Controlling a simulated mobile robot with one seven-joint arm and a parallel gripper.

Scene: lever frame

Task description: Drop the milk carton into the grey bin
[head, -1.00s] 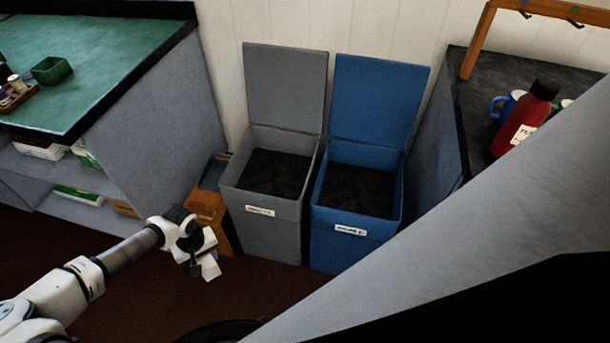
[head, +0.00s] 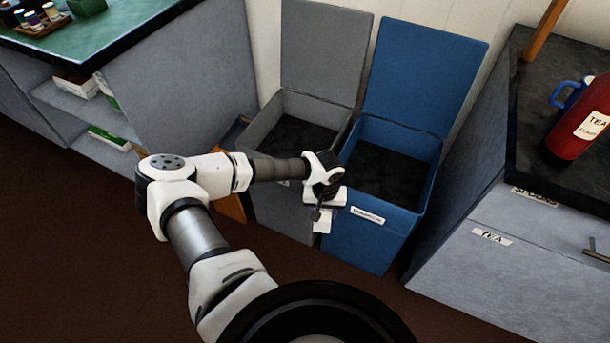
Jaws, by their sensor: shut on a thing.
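The grey bin (head: 282,212) stands against the wall with its lid (head: 322,55) raised and its dark inside showing. My forearm crosses in front of its face and hides most of its label. My gripper (head: 322,210) hangs in front of the bins, near where the grey bin meets the blue one, on the near side of their rims. It is shut on a small white thing, which I take for the milk carton (head: 321,226). The carton's lower part shows beneath the jaws; the rest is hidden by the gripper.
The blue bin (head: 365,238), also lid up, stands right beside the grey one. A grey counter unit (head: 510,240) with a red tea canister (head: 585,125) is at right. A green-topped counter (head: 125,30) with shelves is at left. Open floor (head: 70,240) lies at lower left.

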